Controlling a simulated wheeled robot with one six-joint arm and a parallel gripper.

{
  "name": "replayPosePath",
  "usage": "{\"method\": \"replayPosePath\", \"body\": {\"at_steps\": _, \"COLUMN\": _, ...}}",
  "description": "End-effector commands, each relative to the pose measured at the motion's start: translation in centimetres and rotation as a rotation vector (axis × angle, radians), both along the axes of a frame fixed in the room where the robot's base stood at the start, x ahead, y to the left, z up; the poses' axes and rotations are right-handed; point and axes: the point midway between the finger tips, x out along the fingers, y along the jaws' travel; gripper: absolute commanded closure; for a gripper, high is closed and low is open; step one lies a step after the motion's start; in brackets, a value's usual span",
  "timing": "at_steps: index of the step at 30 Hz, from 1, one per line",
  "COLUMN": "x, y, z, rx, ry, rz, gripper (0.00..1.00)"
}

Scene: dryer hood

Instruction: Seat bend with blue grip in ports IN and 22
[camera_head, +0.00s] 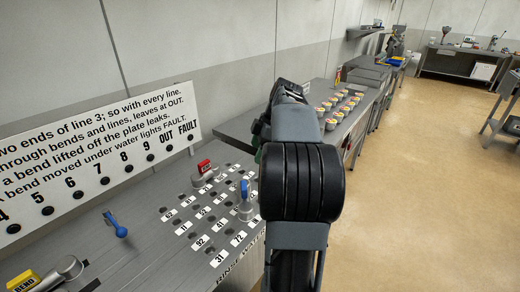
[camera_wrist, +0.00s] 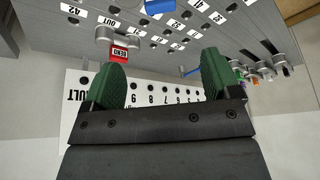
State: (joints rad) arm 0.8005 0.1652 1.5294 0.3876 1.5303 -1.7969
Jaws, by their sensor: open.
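The bend with a blue grip (camera_head: 244,190) stands on the port plate in the head view, left of my arm. Its lower part is partly among the port labels, and I cannot tell which ports it covers. Its blue grip also shows at the top edge of the wrist view (camera_wrist: 159,6). My gripper (camera_wrist: 163,62) is open and empty, with two green fingers apart. In the head view my gripper (camera_head: 262,132) is mostly hidden behind my own arm, above the plate. Ports IN and 22 cannot be made out.
A red-grip bend (camera_head: 204,168) sits on the plate; it also shows in the wrist view (camera_wrist: 119,50). A blue lever (camera_head: 115,224) rises from the bench. A yellow-grip bend (camera_head: 25,281) lies front left. A lettered sign (camera_head: 95,165) stands behind. Several cups (camera_head: 335,112) are farther right.

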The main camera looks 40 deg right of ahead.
Motion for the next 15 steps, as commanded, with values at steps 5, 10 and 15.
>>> {"method": "replayPosePath", "body": {"at_steps": 5, "x": 0.0, "y": 0.0, "z": 1.6, "rx": -0.001, "ry": -0.001, "rz": 0.0, "gripper": 0.17}}
{"method": "replayPosePath", "body": {"at_steps": 10, "x": 0.0, "y": 0.0, "z": 3.5, "rx": -0.001, "ry": -0.001, "rz": 0.0, "gripper": 0.17}}
{"method": "replayPosePath", "body": {"at_steps": 15, "x": 0.0, "y": 0.0, "z": 5.2, "rx": 0.0, "ry": 0.0, "rz": 0.0, "gripper": 0.17}}
